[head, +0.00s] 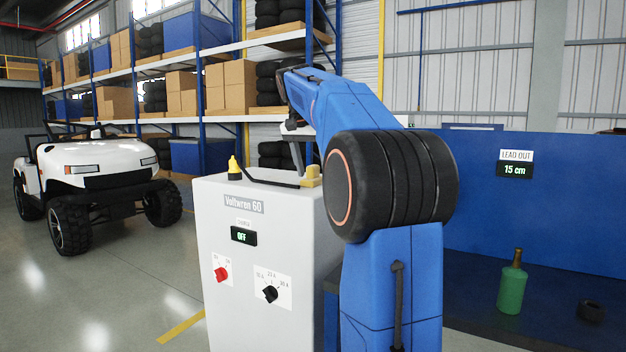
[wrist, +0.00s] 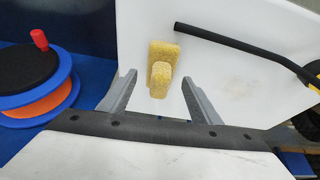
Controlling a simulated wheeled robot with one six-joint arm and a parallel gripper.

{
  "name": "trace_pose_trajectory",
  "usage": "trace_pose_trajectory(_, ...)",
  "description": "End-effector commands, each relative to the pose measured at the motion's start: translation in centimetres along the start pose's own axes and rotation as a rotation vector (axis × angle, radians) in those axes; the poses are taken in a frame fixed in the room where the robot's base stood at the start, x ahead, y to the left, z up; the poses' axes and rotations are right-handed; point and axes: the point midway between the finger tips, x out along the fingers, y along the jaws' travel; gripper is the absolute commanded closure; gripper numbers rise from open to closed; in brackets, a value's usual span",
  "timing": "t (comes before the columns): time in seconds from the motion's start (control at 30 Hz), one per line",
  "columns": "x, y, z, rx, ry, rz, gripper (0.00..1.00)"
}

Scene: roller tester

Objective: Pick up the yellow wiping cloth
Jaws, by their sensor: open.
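The yellow wiping cloth (head: 313,177) lies on the top of the white cabinet (head: 228,283), near its right edge. In the wrist view the cloth (wrist: 161,52) is a folded, speckled yellow piece with a raised part toward me. My gripper (wrist: 158,78) is open and empty, with one finger on each side of the raised part and visible gaps on both sides. In the head view my gripper (head: 300,160) points down at the cloth; the blue arm hides part of it. I cannot tell the exact height of the fingertips.
A black rod (wrist: 238,47) with a yellow end lies on the cabinet top beside the cloth. A blue and orange reel with a red knob (wrist: 39,39) sits to the left in the wrist view. A green bottle (head: 511,287) stands at the right on a dark surface.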

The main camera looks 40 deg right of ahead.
Motion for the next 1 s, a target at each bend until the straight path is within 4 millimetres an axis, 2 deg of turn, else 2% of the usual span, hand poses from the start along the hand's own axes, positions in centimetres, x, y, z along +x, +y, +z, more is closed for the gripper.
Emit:
trace_pose_trajectory(0.1, 0.7, 0.1, 0.0, 0.0, -0.001, 0.001, 0.42)
trace_pose_trajectory(0.33, 0.8, 0.0, 0.0, 0.0, 0.0, 0.0, 0.42)
trace_pose_trajectory(0.37, 0.8, 0.0, 0.0, 0.001, 0.0, 0.0, 0.47)
trace_pose_trajectory(0.53, 0.8, 0.0, 0.0, 0.0, 0.0, 0.0, 0.87)
trace_pose_trajectory(0.83, 0.6, 0.0, -0.1, 0.001, 0.0, 0.0, 0.87)
trace_pose_trajectory(1.0, -0.8, 0.0, -0.7, 0.001, 0.001, -0.001, 0.87)
